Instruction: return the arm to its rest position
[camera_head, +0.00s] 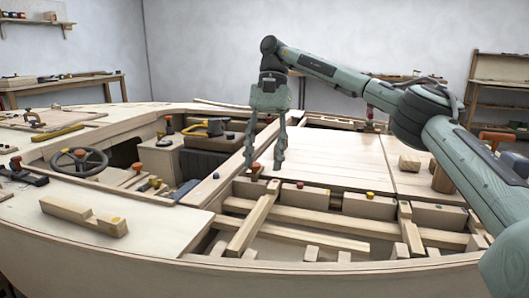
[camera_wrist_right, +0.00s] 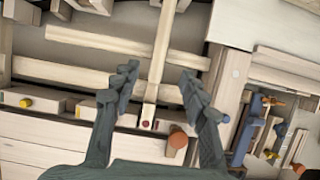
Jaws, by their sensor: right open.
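My right arm comes in from the right in the head view and bends down at the elbow. Its gripper (camera_head: 265,158) hangs above the plywood hull (camera_head: 150,245), near the inner edge of the open bay. In the right wrist view the right gripper (camera_wrist_right: 158,85) has its two fingers spread apart with nothing held between them. A wooden beam (camera_wrist_right: 160,60) lies below, in the gap between the fingers. A small brown peg (camera_wrist_right: 177,140) shows close to the right finger. My left gripper is not in view.
A steering wheel (camera_head: 79,161) stands at the left of the hull. A notched wood block (camera_head: 83,215) lies on the front deck. A flat panel (camera_head: 335,160) lies right of the gripper. Workbenches (camera_head: 65,85) stand along the walls. The air around the gripper looks free.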

